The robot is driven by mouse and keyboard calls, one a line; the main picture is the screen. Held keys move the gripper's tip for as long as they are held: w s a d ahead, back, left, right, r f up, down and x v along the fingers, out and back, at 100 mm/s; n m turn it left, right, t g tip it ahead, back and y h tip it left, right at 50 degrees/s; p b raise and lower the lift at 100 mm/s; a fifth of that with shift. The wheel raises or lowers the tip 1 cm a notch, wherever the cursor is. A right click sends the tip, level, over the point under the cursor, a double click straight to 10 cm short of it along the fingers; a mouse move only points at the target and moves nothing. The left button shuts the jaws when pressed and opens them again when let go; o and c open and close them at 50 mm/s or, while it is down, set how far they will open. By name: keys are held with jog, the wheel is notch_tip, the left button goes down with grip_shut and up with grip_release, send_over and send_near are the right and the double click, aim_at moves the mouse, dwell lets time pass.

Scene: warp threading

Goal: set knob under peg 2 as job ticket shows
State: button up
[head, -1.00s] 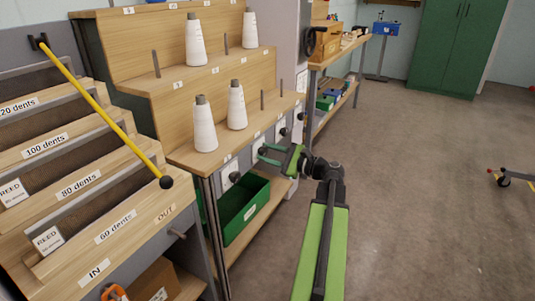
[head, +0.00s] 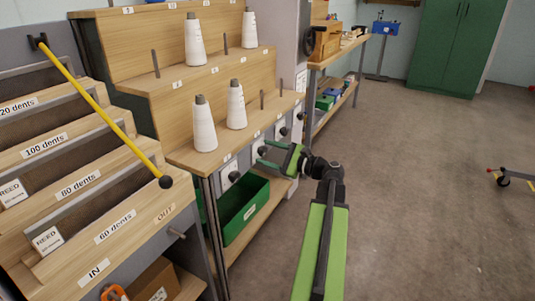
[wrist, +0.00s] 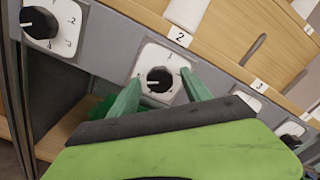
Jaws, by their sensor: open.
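The knob under peg 2 (wrist: 158,80) is a round dark knob on a white square dial plate, below the label 2 in the wrist view. Its white pointer mark faces left. The dial's numbers are too small to read surely. In the head view the same knob (head: 262,151) is on the rack's front panel. My gripper (wrist: 161,78) is open, one green finger on each side of this knob; I cannot tell whether they touch it. It also shows in the head view (head: 261,153). No readable job ticket is in view; a small white sheet (head: 301,80) is unreadable.
A neighbouring knob (wrist: 40,22) is at the upper left, and more knobs lie to the right. White thread cones (head: 205,125) stand on the stepped wooden rack (head: 185,155) above. A green bin (head: 245,212) sits below.

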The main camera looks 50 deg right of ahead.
jog(key=v, duration=1.7)
jog(key=shift+s, duration=0.2)
jog(key=shift+f, duration=0.1)
